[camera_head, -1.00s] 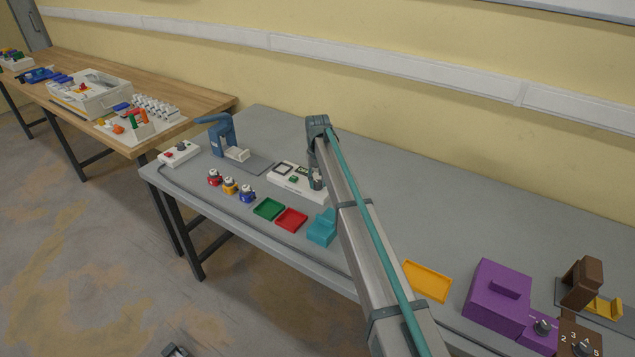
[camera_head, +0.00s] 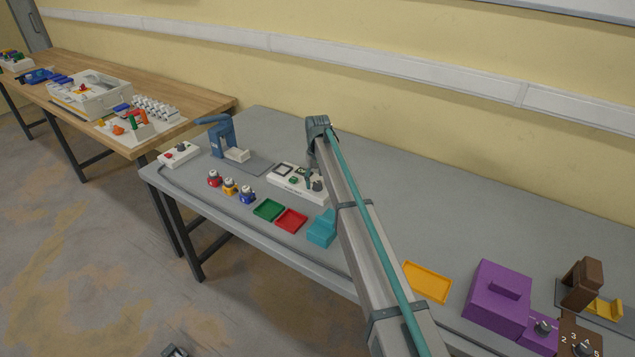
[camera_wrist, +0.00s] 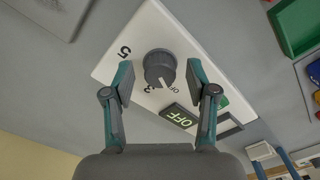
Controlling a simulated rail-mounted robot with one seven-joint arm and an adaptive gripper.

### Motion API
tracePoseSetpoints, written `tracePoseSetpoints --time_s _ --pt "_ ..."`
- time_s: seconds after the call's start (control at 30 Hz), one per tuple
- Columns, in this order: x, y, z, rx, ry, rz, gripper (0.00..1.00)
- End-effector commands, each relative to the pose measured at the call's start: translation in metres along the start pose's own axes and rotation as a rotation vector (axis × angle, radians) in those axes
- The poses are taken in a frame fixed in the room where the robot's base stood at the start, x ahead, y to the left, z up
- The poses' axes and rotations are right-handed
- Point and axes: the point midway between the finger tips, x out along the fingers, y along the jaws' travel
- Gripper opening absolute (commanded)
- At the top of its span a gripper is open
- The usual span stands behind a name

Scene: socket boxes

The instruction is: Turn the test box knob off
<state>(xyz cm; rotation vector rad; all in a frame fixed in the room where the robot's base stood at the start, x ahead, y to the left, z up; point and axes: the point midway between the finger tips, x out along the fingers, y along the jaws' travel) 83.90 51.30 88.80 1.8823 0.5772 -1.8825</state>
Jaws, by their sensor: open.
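The white test box (camera_head: 285,187) stands on the grey table, with a dark grey knob (camera_head: 317,186) at its right end. In the wrist view the knob (camera_wrist: 160,66) sits between the two fingertips of my gripper (camera_wrist: 160,75), with gaps on both sides. The gripper is open and holds nothing. The knob's white pointer faces the lower part of the picture, by small lettering.
A green tray (camera_head: 268,209), a red tray (camera_head: 291,221) and a teal holder (camera_head: 322,231) lie in front of the box. A blue press (camera_head: 222,137) stands to its left. The table behind the box is mostly clear.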

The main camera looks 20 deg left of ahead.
Motion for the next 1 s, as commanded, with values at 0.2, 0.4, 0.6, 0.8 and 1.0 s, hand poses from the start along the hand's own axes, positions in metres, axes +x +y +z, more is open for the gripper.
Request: tracePoseSetpoints --time_s 0.2,0.4,0.6,0.8,1.0 --pt "-0.024 0.000 -0.001 0.000 0.003 0.000 0.57" --pt "-0.062 0.000 -0.001 0.000 0.002 0.000 0.57" --pt "-0.096 0.000 -0.001 0.000 0.001 0.000 0.57" --pt "-0.116 0.000 0.000 0.000 0.001 0.000 0.57" --pt "-0.119 0.000 0.000 0.000 0.000 0.000 0.57"
